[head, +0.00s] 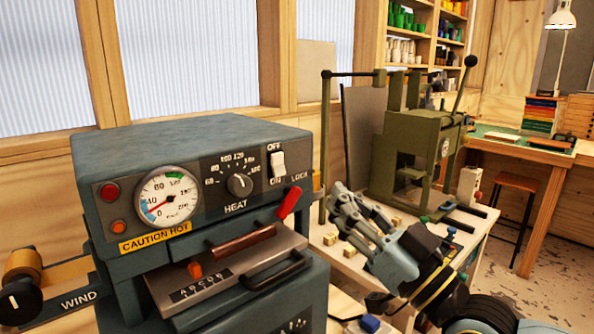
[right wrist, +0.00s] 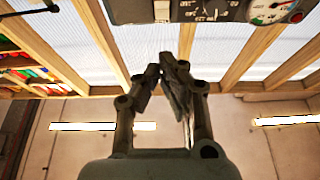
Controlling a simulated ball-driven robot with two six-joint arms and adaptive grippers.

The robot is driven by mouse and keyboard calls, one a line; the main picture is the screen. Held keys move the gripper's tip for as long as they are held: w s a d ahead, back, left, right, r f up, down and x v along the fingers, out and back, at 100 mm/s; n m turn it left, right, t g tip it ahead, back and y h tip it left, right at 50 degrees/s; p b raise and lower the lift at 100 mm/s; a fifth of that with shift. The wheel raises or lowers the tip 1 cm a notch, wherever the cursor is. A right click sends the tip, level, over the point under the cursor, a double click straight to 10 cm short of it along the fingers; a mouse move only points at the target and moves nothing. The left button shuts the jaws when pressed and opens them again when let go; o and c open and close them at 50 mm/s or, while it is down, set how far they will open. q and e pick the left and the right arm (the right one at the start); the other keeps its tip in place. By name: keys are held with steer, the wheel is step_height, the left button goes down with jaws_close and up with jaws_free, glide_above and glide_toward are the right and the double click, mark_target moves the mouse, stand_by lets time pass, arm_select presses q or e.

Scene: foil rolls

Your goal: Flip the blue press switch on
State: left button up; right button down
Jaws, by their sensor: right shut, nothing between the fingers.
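The blue press (head: 200,140), a blue-grey machine, stands at the left of the head view. Its panel carries a white rocker switch (head: 278,164) between OFF above and ON below; I cannot tell surely which way it is tipped. In the right wrist view the press (right wrist: 130,10) is upside down at the top edge, with the switch (right wrist: 162,10) just beyond the fingertips. My right gripper (head: 340,200) is shut and empty, right of the panel and lower than the switch, apart from it. Its fingers also show in the right wrist view (right wrist: 165,72). My left gripper is out of view.
A red-tipped lever (head: 289,203) and handles stick out from the press front, between panel and gripper. A gauge (head: 167,197) and HEAT dial (head: 239,184) share the panel. A green arbor press (head: 405,150) and small wooden blocks (head: 330,239) are on the bench behind.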

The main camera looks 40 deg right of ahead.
mark_target(282, 161)
steer(key=shift+w+a+r, duration=0.15)
steer(key=shift+w+r, duration=0.05)
steer(key=shift+w, duration=1.55)
steer(key=shift+w+a+r, duration=0.1)
steer(key=shift+w+r, duration=0.1)
steer(key=shift+w, duration=1.55)
steer(key=shift+w+a+r, duration=0.15)
steer(key=shift+w+r, duration=0.05)
steer(key=shift+w, duration=1.55)
steer(key=b, duration=0.2)
steer(key=f+t+b, duration=0.1)
steer(key=b, duration=0.1)
steer(key=shift+w+f+b, duration=0.25)
steer(key=shift+w+b, duration=0.1)
steer(key=shift+b, duration=0.05)
steer(key=shift+r+p, duration=0.35)
steer(key=shift+p, duration=0.1)
steer(key=shift+r, duration=0.15)
